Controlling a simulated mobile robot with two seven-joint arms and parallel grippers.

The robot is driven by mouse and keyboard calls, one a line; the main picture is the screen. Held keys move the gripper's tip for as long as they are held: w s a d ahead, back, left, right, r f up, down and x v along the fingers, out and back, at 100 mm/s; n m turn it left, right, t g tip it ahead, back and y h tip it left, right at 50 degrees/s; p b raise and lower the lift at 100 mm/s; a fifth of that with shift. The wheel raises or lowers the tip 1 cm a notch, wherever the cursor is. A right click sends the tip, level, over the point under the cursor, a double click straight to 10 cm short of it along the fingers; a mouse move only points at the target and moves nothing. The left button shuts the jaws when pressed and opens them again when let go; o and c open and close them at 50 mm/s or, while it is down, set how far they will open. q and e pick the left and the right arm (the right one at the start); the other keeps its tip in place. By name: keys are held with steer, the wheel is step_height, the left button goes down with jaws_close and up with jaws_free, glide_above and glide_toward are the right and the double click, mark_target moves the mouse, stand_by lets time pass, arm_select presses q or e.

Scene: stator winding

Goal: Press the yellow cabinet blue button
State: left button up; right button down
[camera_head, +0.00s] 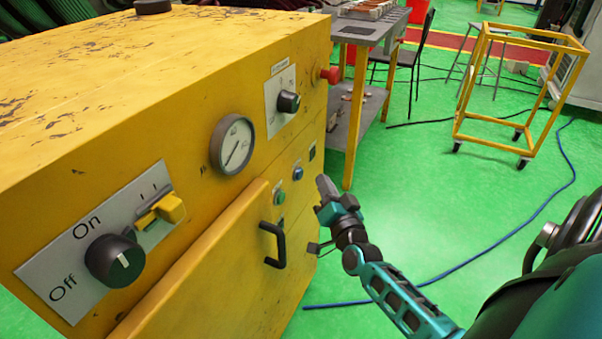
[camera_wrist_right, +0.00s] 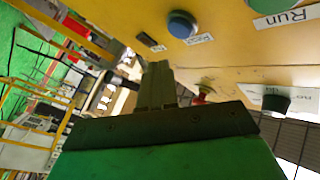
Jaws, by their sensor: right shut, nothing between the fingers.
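The yellow cabinet (camera_head: 190,60) fills the left of the head view. Its blue button (camera_head: 298,173) sits on the front face, right of a green button (camera_head: 280,197). In the right wrist view the blue button (camera_wrist_right: 182,24) shows near the top, above a small label. My right gripper (camera_head: 322,185) is in front of the cabinet's right part, just right of the blue button. It also shows in the right wrist view (camera_wrist_right: 158,70), shut and empty, with its tips below and left of the blue button and apart from it. My left gripper is not in view.
The cabinet front also has a gauge (camera_head: 232,145), a black knob (camera_head: 289,102), a red button (camera_head: 330,75), an On/Off knob (camera_head: 115,261) and a black handle (camera_head: 273,245). A yellow wheeled frame (camera_head: 460,110) stands at the right. Green floor (camera_head: 430,190) is open beside the cabinet.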

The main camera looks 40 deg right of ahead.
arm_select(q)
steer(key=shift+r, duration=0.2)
arm_select(e)
steer(key=shift+s+d, duration=0.35)
steer(key=shift+s, duration=0.3)
steer(key=shift+s+d, duration=0.35)
steer(key=shift+s, duration=0.25)
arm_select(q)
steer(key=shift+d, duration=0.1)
